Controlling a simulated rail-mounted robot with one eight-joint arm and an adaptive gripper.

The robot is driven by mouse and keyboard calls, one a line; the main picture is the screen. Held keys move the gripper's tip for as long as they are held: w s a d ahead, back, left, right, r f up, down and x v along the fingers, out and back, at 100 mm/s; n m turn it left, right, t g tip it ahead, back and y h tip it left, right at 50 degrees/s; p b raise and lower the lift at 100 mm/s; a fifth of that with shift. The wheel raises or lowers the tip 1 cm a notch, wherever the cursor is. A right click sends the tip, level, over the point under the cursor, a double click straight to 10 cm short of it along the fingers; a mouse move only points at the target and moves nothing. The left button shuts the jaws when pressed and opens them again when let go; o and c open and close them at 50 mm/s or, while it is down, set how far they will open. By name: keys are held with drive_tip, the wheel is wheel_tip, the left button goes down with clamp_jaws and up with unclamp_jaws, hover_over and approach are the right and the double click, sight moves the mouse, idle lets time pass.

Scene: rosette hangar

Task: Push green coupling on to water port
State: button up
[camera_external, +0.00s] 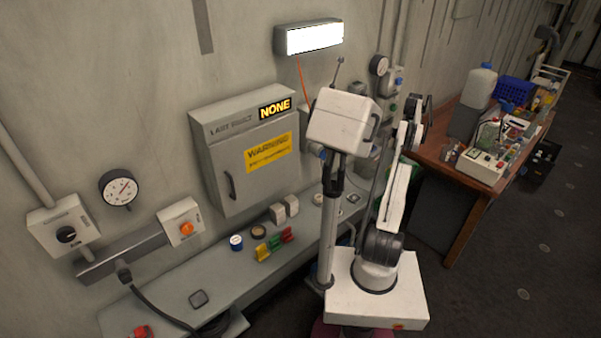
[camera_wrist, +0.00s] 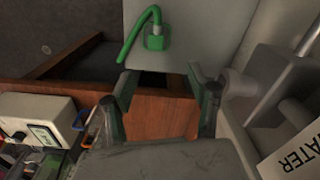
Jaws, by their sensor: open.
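The green coupling (camera_wrist: 155,40) with a curved green hose sits on a pale grey surface at the top of the wrist view. My gripper (camera_wrist: 163,82) is open and empty, with its two fingers apart and the coupling beyond their tips. A sign reading WATER (camera_wrist: 298,155) is at the lower right, upside down. A grey fixture with a short round stub (camera_wrist: 240,84) is beside the right finger; I cannot tell for sure that the stub is the water port. In the external view my arm reaches toward the wall by the wooden table, and the coupling cannot be made out.
The wooden table (camera_external: 440,146) holds a white jug (camera_external: 480,86), a blue crate (camera_external: 514,90) and a white device (camera_external: 480,166). A grey bench (camera_external: 215,278) with small coloured parts runs along the wall. The floor at right is mostly clear.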

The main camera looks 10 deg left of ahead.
drive_tip(key=shift+w+d+f, duration=0.2)
drive_tip(key=shift+d+f, duration=0.15)
drive_tip(key=shift+f, duration=0.25)
drive_tip(key=shift+w+d+f, duration=0.15)
drive_tip(key=shift+d+f, duration=0.15)
drive_tip(key=shift+f, duration=0.25)
wheel_tip(320, 180, down, 8)
drive_tip(key=shift+f, duration=0.25)
drive_tip(key=shift+f, duration=0.1)
drive_tip(key=shift+s+a+f+p, duration=0.1)
drive_tip(key=shift+s+f+p, duration=0.1)
drive_tip(key=shift+f, duration=0.65)
drive_tip(key=shift+s+a+f+p, duration=0.1)
drive_tip(key=shift+f+p, duration=0.05)
drive_tip(key=shift+f, duration=0.7)
drive_tip(key=shift+s+a+f+p, duration=0.1)
drive_tip(key=shift+s+f+p, duration=0.1)
drive_tip(key=shift+f, duration=0.65)
